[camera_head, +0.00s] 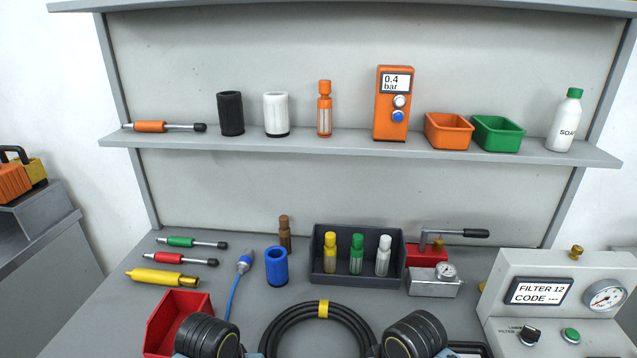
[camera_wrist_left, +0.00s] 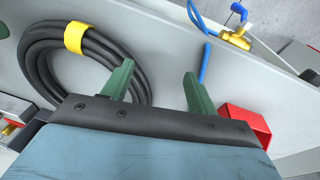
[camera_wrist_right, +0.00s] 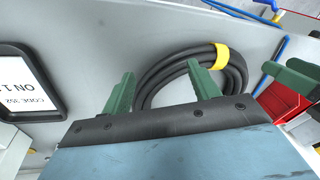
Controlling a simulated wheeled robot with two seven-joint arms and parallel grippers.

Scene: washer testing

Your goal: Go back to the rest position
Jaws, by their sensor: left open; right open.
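My left gripper (camera_wrist_left: 158,70) is open and empty, its two green fingers spread over the grey bench top in the left wrist view. A coiled black hose with a yellow band (camera_head: 323,310) lies on the bench between my two arms. It also shows beyond the fingers in the left wrist view (camera_wrist_left: 75,45) and the right wrist view (camera_wrist_right: 220,58). In the head view, dark round parts of my arms show at the bottom edge and the fingers are hidden.
A red bin (camera_head: 163,325) and blue cup (camera_head: 276,267) are at left. A dark tray (camera_head: 318,270) holds three bottles. A gauge panel (camera_head: 545,290) stands at right. The shelf (camera_head: 350,146) carries bins, bottles and an orange device (camera_head: 392,105).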

